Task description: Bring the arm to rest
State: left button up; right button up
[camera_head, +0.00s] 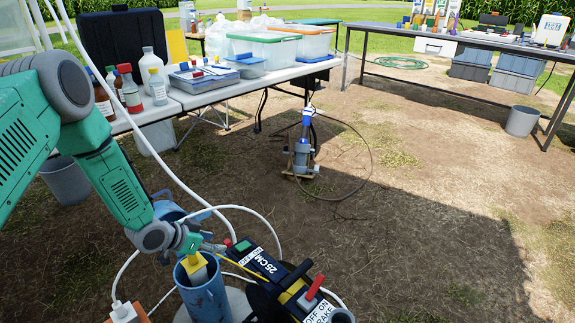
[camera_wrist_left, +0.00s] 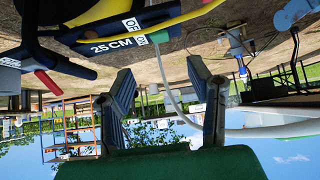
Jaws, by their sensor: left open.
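The reel unit (camera_wrist_left: 105,46) shows there beyond the fingers, with a red lever (camera_wrist_left: 48,83). A yellow piece (camera_head: 197,272) sits at the pipe's mouth. My right gripper is in neither view.
A white table (camera_head: 220,92) with bottles and bins stands behind the arm. A blue-grey pump-like device (camera_head: 302,150) stands on the ground. White hoses (camera_head: 265,222) loop close around the gripper. A second table (camera_head: 460,40) is at the back right. Open dirt ground lies right of centre.

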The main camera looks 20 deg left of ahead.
pick_arm(q)
jog(key=shift+s+d, duration=0.1)
jog(key=s+d+n+g+p, duration=0.2)
jog(key=s+d+g+p, duration=0.15)
jog(key=s+d, duration=0.8)
jog(key=s+d+r+n+g+y+p, duration=0.1)
jog(key=s+r+g+y+p, duration=0.2)
jog(key=s, duration=1.6)
jog(key=shift+n+g, duration=0.4)
jog(key=shift+g, duration=0.15)
jog(key=shift+w+d, duration=0.1)
jog(key=shift+d, duration=0.05)
